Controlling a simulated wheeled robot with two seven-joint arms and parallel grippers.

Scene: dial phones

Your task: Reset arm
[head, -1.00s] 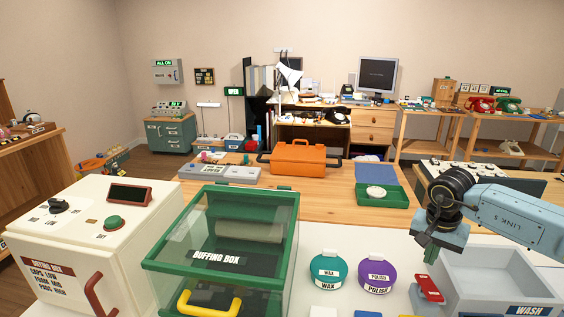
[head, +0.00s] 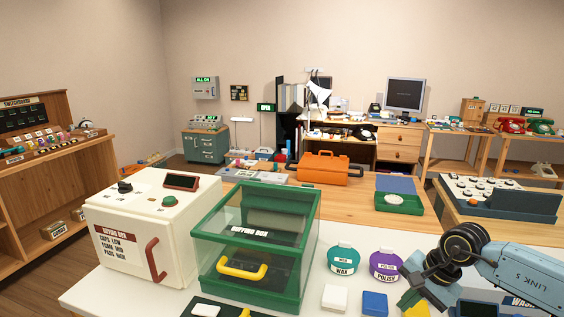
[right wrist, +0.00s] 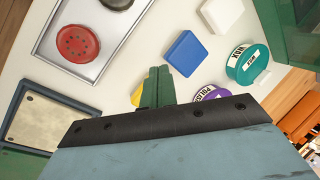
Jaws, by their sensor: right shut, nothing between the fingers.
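My right gripper (head: 424,284) hangs low at the right of the head view, over the front of the white worktop, near a yellow block (head: 416,311). In the right wrist view its green fingers (right wrist: 157,74) are shut together with nothing between them. The fingers partly cover the yellow block (right wrist: 136,96). A blue block (right wrist: 185,53) lies just beyond the fingertips, apart from them. It also shows in the head view (head: 375,303), left of the gripper. My left gripper is not in view.
A white block (head: 334,298), teal wax tin (head: 343,260) and purple polish tin (head: 386,265) are close by. The green buffing box (head: 205,255) and cream drying box (head: 130,215) stand left. The wrist view shows a metal tray (right wrist: 110,55) with a red dial.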

